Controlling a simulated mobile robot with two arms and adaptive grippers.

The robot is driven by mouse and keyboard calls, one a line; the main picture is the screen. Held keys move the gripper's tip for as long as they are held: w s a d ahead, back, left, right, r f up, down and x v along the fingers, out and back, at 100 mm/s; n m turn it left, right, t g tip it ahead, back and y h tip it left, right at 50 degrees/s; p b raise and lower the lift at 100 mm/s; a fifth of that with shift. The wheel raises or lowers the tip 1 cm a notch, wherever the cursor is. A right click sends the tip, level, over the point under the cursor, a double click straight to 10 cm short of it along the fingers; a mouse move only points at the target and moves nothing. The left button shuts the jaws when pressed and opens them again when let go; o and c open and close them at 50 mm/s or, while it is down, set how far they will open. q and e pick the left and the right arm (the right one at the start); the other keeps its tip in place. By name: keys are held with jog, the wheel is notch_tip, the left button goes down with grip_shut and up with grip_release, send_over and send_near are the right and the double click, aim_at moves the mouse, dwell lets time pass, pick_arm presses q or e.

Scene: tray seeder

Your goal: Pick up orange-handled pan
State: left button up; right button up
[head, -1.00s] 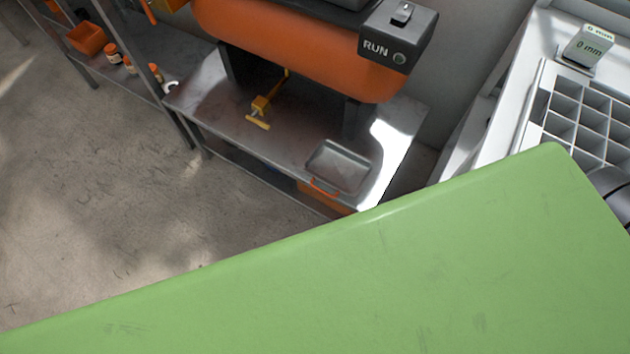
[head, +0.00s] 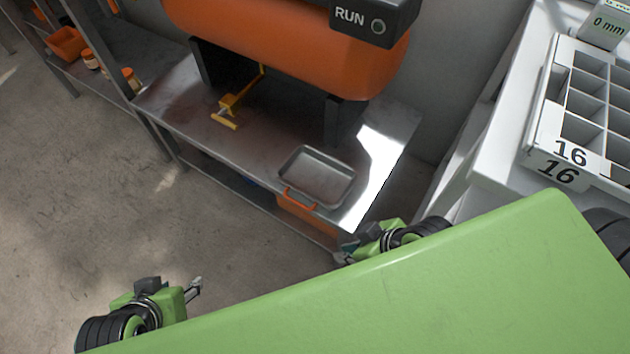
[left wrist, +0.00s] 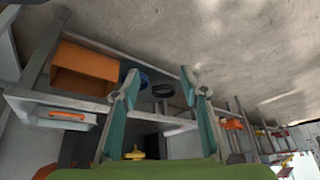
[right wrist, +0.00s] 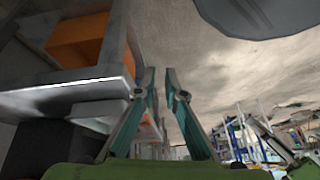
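The orange-handled pan is a shallow grey metal pan (head: 318,176) on the metal bench, near its right front corner. Its orange handle (head: 299,199) points to the bench's front edge. In the left wrist view the handle (left wrist: 67,116) shows at the left, upside down. My left gripper (head: 196,288) is open and empty, over the floor left of the pan and well in front of the bench. My right gripper (head: 343,250) is below and right of the pan in the head view, apart from it. In the right wrist view its fingers (right wrist: 160,72) have a narrow gap, nothing between.
The metal bench (head: 180,100) carries an orange machine (head: 290,50) on dark legs and a yellow tool (head: 232,103). An orange bin (head: 305,217) sits under the bench. A white table with a divided tray (head: 560,135) stands right. Floor at left is clear.

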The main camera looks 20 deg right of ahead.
jog(key=a+n+y, duration=0.2)
jog(key=t+y, duration=0.3)
jog(key=t, duration=0.3)
send_near(304, 191)
jog(key=s, duration=0.1)
jog(key=s+d, duration=0.1)
jog(key=s, duration=0.1)
jog(key=shift+s+d+r, duration=0.1)
jog(key=shift+d+r, duration=0.1)
jog(key=shift+d, duration=0.05)
jog(key=shift+w+d, duration=0.25)
jog(key=shift+w+a+t, duration=0.15)
jog(key=shift+w+t, duration=0.15)
jog(key=shift+w, duration=0.05)
jog(key=x, duration=0.7)
jog(key=shift+w+a+f+p, duration=0.15)
jog(key=shift+a+f+p, duration=0.05)
jog(key=shift+p, duration=0.15)
jog(key=x, duration=0.5)
jog(key=shift+a, duration=0.1)
pick_arm(q)
jog(key=w+d+r+t+h, duration=0.1)
jog(key=w+d+r+t, duration=0.2)
jog(key=w+r+t, duration=0.2)
jog(key=shift+w+r, duration=1.6)
jog(key=shift+w, duration=0.55)
pick_arm(e)
grip_shut()
pick_arm(q)
jog(key=shift+d, duration=0.1)
